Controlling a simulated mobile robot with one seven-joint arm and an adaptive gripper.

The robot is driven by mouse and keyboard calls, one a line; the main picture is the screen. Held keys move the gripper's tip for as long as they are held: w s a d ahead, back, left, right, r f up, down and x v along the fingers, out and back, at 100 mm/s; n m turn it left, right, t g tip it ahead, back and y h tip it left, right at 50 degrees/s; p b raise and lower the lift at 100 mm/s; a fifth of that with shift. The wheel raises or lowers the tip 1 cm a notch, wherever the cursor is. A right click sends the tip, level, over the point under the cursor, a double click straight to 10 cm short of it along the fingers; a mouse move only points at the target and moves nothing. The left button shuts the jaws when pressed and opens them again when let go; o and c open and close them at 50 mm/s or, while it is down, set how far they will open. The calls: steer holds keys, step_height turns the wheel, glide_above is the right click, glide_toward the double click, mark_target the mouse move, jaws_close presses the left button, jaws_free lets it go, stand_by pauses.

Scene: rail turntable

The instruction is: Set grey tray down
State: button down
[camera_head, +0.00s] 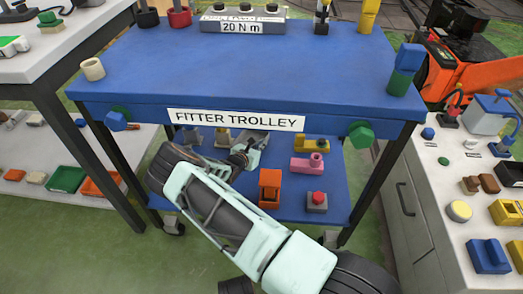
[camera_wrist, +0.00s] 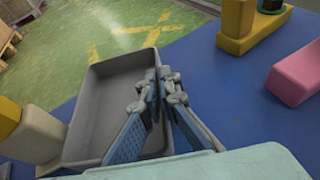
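The grey tray (camera_wrist: 112,92) is an empty, shallow rectangular box in the wrist view, left of and below my fingers. My gripper (camera_wrist: 163,76) has its two fingertips close together at the tray's right wall and looks shut on that wall. In the head view my gripper (camera_head: 239,158) reaches under the trolley top, beside a light grey piece of the tray (camera_head: 256,147). My arm and the sign hide much of the tray there. I cannot tell whether its base touches the blue lower shelf (camera_head: 335,188).
A yellow block (camera_head: 312,145), a pink block (camera_head: 306,165), an orange block (camera_head: 270,187) and a red-topped grey block (camera_head: 317,202) stand right of the gripper. A yellow-topped beige object (camera_wrist: 30,132) is left of the tray. The blue trolley top (camera_head: 250,65) overhangs.

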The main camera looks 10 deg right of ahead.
step_height(320, 180, down, 2)
steer(key=shift+f+b, duration=0.15)
steer(key=shift+b, duration=0.15)
steer(key=c, duration=2.6)
jaws_free()
steer(key=shift+c, duration=0.2)
steer(key=o, duration=0.5)
